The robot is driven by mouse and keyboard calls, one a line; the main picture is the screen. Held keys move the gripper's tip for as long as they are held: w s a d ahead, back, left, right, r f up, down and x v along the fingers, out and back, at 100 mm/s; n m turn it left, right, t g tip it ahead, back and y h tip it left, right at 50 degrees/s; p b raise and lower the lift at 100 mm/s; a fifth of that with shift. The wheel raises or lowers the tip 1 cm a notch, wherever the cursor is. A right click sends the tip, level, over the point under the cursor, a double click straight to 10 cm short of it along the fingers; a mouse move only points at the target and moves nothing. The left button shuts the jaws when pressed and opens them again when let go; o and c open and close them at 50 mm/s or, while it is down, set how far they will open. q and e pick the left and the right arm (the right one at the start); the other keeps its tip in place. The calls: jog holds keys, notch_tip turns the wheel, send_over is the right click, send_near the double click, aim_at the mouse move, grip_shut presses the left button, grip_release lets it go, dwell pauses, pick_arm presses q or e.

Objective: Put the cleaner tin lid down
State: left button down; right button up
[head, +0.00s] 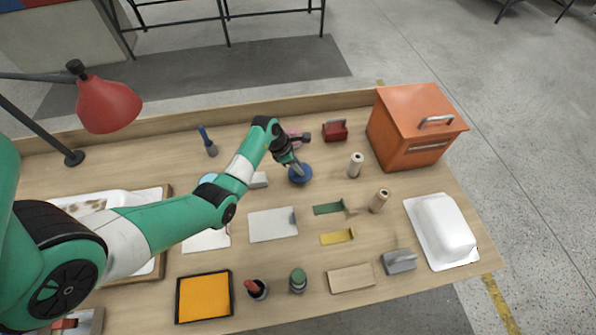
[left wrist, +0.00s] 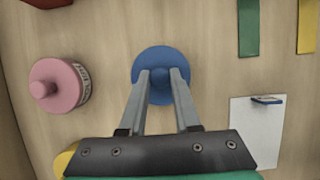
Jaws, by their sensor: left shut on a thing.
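The cleaner tin lid, a round blue disc with a central knob (head: 301,177), is at the middle back of the bench in the head view. It also shows in the left wrist view (left wrist: 160,54). My left gripper (head: 297,167) points down over it, its two fingers (left wrist: 160,80) shut on the knob. I cannot tell whether the lid touches the bench or hangs just above it. A pink labelled tin with a knobbed top (left wrist: 58,86) stands to the left in the left wrist view. My right gripper is not in view.
An orange box (head: 410,130) stands at the back right, with a red handled block (head: 335,131) left of it. A wooden cylinder (head: 355,165) stands right of the lid. Green (head: 328,209) and yellow (head: 337,237) strips lie nearer. Bare wood surrounds the lid.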

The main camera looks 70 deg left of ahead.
pick_arm(q)
jog(key=shift+s+f, duration=0.1)
jog(key=shift+f, duration=0.85)
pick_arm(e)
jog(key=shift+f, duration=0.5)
pick_arm(q)
jog(key=shift+f, duration=0.15)
jog(key=c, duration=0.6)
grip_release()
jog(key=shift+r, duration=0.45)
jog(key=p+v, duration=0.5)
jog(key=v, duration=0.6)
jog(key=shift+s+r, duration=0.15)
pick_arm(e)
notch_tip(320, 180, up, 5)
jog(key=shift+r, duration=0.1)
